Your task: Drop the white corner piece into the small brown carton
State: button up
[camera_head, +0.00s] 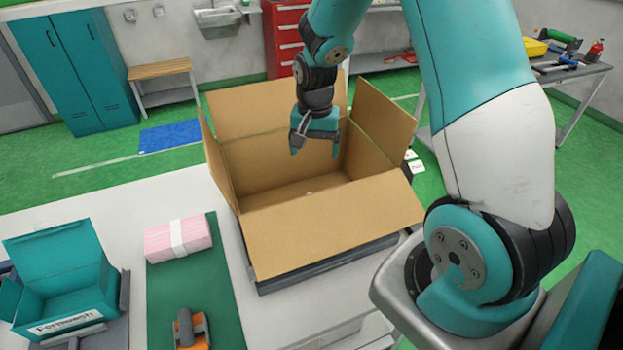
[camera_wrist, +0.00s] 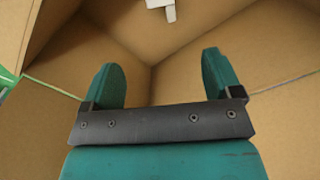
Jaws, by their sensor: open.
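The brown carton (camera_head: 325,245) stands open on a dark base on the white table, its flaps spread outward. My gripper (camera_head: 315,148) is over the carton's opening, pointing down, with its fingers apart. In the wrist view my gripper (camera_wrist: 160,65) shows two teal fingers with nothing between them and brown cardboard walls around. A white piece (camera_wrist: 168,12), probably the corner piece, shows at the top edge of the wrist view, partly cut off, against the cardboard beyond the fingertips. In the head view I cannot clearly make it out; only a small pale spot shows on the carton's floor.
A pink block with a white band (camera_head: 178,238) and an orange-and-grey tool (camera_head: 192,330) lie on a green mat (camera_head: 215,285). An open teal box (camera_head: 62,290) stands at the left. The carton's raised flaps surround my gripper. White cards (camera_head: 413,163) show beyond the carton's right side.

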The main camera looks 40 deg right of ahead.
notch_tip(320, 180, up, 16)
jog(key=b, duration=0.2)
jog(key=shift+r, duration=0.15)
jog(key=s+a+f+n+y+b, duration=0.2)
jog(key=s+a+f+n+y, duration=0.2)
jog(key=s+a+n, duration=1.2)
jog(key=s+a, duration=0.5)
jog(key=a, duration=0.1)
jog(key=shift+s+a+b, duration=0.15)
jog(key=shift+a+b, duration=0.05)
jog(key=shift+b, duration=0.1)
